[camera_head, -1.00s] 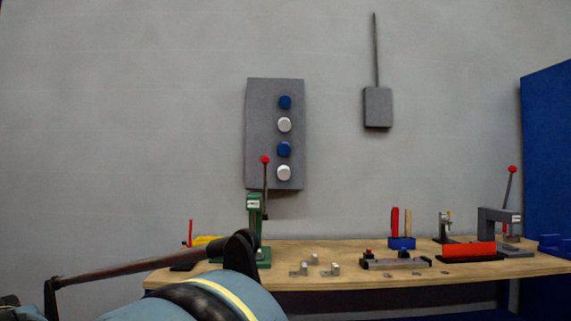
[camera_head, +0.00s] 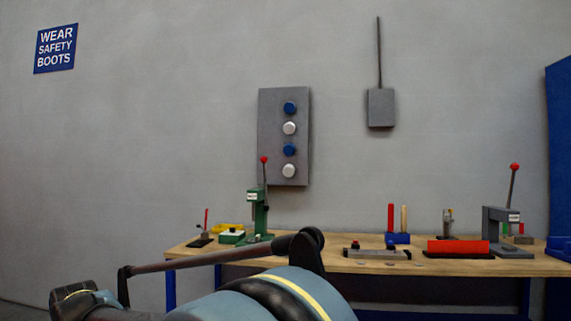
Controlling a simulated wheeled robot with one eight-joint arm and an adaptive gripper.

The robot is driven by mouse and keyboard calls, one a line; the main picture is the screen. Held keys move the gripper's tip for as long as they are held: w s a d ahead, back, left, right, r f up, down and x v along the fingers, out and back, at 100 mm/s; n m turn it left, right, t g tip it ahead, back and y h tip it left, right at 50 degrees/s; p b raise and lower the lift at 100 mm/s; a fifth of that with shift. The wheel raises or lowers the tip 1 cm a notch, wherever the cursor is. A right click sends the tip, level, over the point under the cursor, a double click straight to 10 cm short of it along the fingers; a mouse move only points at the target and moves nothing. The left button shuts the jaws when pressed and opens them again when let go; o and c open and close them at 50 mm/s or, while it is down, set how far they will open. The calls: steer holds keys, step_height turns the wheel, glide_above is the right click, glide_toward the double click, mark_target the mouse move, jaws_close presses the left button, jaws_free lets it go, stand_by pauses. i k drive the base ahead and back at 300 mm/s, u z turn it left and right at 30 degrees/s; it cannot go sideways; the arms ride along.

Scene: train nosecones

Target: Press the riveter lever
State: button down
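Two lever presses stand on the wooden workbench (camera_head: 330,266). The green press (camera_head: 257,218) at the left has an upright lever (camera_head: 265,175) with a red ball on top. The grey press (camera_head: 497,230) at the right has a lever (camera_head: 511,185) leaning slightly right, also with a red ball. I cannot tell from the picture which of them is the riveter. Both levers stand raised. My arm fills the lower middle, in front of the bench, and hides part of its left and middle. My gripper is not visible, and nothing of mine is seen touching either lever.
On the bench are a grey fixture (camera_head: 377,253), a red block (camera_head: 458,246), a blue holder (camera_head: 397,238) and small tools at the left. A button panel (camera_head: 285,137) and a grey box (camera_head: 381,107) hang on the wall. A blue panel (camera_head: 560,150) stands at the right.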

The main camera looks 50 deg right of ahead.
mark_target(263, 159)
steer(key=k, duration=0.8)
steer(key=z, duration=2.25)
steer(key=i, duration=1)
